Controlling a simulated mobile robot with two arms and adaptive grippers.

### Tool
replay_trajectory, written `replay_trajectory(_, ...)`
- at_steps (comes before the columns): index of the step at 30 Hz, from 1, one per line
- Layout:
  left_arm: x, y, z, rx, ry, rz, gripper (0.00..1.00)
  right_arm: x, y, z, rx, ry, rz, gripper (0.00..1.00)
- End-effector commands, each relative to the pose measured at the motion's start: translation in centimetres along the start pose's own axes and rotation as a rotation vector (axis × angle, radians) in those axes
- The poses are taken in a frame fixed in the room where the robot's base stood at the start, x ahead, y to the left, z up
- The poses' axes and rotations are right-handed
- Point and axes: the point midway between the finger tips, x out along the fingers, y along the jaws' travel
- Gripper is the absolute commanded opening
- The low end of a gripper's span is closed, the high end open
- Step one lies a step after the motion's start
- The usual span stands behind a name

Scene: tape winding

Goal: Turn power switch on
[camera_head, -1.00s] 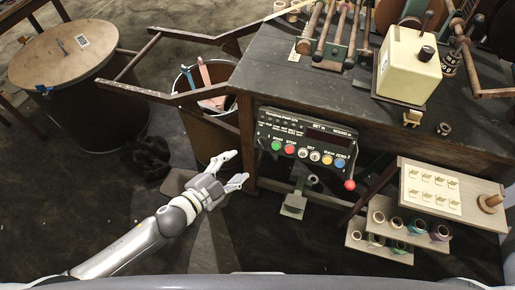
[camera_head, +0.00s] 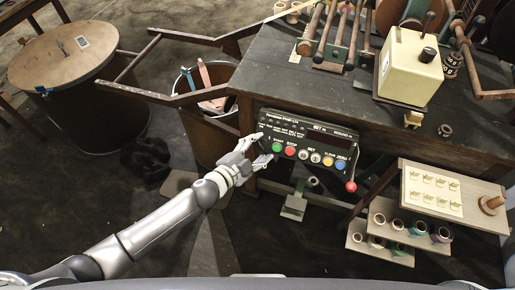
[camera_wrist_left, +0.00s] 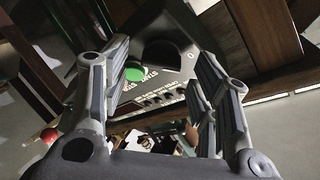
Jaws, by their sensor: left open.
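A black control panel (camera_head: 308,124) hangs under the front edge of the workbench, with a display and a row of coloured buttons. My left gripper (camera_head: 263,148) is open at the panel's left end, by the green start button (camera_head: 277,148). In the left wrist view, the panel (camera_wrist_left: 165,88) lies between the open fingers of the left gripper (camera_wrist_left: 162,55). A dark rounded part (camera_wrist_left: 161,52), beside a "0" mark, looks like the power switch; its position is unclear. The green button (camera_wrist_left: 133,71) is next to it. The gripper holds nothing. My right gripper is out of view.
The dark workbench (camera_head: 290,75) stands above the panel, with a cream box (camera_head: 408,65) on it. A bin (camera_head: 205,135) is left of the panel. A red ball-ended lever (camera_head: 350,187) hangs lower right. Shelves with spools (camera_head: 400,225) stand farther right.

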Motion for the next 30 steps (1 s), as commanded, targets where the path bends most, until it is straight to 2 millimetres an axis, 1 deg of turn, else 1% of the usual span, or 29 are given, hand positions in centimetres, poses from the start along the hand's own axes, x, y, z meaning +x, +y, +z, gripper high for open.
replay_trajectory(6, 0.0, 0.0, 0.0, 0.000, 0.000, 0.000, 0.55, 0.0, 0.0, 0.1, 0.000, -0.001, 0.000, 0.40)
replay_trajectory(7, 0.0, 0.0, 0.0, 0.000, 0.000, 0.000, 0.53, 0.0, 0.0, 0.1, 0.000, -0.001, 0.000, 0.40)
replay_trajectory(17, 0.0, 0.0, 0.0, 0.000, 0.000, 0.000, 0.10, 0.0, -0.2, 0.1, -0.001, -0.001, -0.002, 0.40)
replay_trajectory(23, 0.0, -0.1, 0.0, 0.011, -0.001, 0.005, 0.10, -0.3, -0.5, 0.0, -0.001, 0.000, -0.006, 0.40)
replay_trajectory(26, -0.1, -0.2, -0.1, 0.034, -0.001, 0.015, 0.10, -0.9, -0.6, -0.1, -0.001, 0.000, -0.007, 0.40)
replay_trajectory(30, -0.1, -0.5, -0.2, 0.094, -0.003, 0.040, 0.10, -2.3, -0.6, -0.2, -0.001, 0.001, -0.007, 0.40)
